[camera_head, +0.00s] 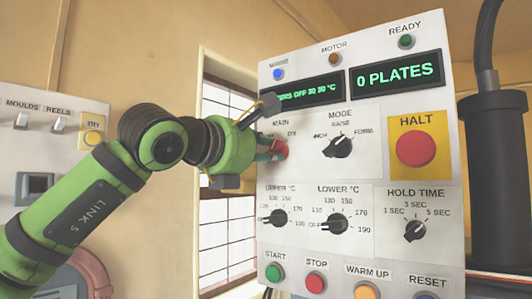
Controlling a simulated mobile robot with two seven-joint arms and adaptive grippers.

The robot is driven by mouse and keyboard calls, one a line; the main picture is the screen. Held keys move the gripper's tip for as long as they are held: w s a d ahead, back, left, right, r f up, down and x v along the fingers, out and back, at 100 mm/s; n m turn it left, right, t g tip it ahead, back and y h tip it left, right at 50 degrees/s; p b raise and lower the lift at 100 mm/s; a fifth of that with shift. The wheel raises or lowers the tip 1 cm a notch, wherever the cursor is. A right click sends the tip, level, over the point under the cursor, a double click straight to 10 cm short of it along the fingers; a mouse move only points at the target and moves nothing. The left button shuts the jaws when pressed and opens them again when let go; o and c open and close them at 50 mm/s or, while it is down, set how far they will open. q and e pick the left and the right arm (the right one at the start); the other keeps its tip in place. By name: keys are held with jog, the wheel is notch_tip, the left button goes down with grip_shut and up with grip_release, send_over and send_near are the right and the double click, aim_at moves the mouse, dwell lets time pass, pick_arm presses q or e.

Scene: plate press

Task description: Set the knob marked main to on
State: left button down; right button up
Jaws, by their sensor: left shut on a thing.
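The main knob (280,149) is on the upper left of the white control panel (365,189), under the MAIN label. My left gripper (270,150) reaches in from the left and is shut on the knob. My right gripper is not in view.
To the right of MAIN are the mode knob (338,146) and the red HALT button (416,148). Below are the upper (278,217) and lower (337,224) temperature knobs. The left display (318,90) is partly covered by my gripper; the other (397,74) reads 0 PLATES.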

pick_arm(q)
jog(key=shift+r+m, duration=0.15)
jog(key=shift+m, duration=0.45)
jog(key=c, duration=1.1)
grip_release()
jog(key=shift+s+a, duration=0.1)
jog(key=v, duration=1.2)
